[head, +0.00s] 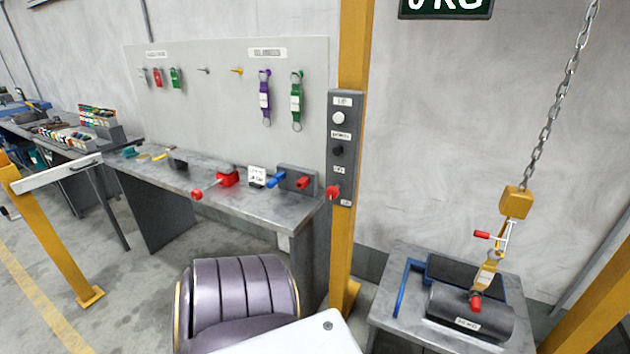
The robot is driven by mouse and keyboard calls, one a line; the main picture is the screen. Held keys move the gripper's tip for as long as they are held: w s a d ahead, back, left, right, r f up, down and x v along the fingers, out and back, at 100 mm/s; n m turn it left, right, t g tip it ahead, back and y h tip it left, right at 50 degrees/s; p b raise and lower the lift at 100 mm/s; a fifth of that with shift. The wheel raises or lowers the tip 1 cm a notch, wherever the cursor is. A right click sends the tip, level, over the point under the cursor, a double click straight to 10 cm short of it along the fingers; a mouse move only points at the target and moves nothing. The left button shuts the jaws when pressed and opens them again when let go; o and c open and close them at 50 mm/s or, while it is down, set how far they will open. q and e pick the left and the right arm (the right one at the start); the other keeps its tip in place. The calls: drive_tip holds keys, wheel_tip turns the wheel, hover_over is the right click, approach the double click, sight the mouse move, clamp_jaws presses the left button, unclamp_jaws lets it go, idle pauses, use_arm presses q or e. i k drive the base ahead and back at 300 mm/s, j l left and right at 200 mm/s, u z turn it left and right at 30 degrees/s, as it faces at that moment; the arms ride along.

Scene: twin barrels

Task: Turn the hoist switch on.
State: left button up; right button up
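A grey control box (341,148) is fixed upright on a yellow post in the middle of the head view. From top to bottom it carries a round white button (338,118), a black switch knob (337,151) and a red control (333,192). Small labels sit beside them, too blurred to read surely, so I cannot tell which is the hoist switch or its setting. The hoist chain (556,101) hangs at the right with a yellow hook block (515,202). Its hook hangs at a dark cylindrical weight (470,314). Neither gripper is in view.
The weight lies on a grey table (397,302). A display (446,6) hangs above, partly cut off. A workbench (215,197) with tools stands left of the yellow post (355,60). A ribbed purple-grey rounded object (236,300) stands before it. Open floor lies at lower left.

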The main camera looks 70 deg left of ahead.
sight(332, 192)
drive_tip(key=u, duration=2.1)
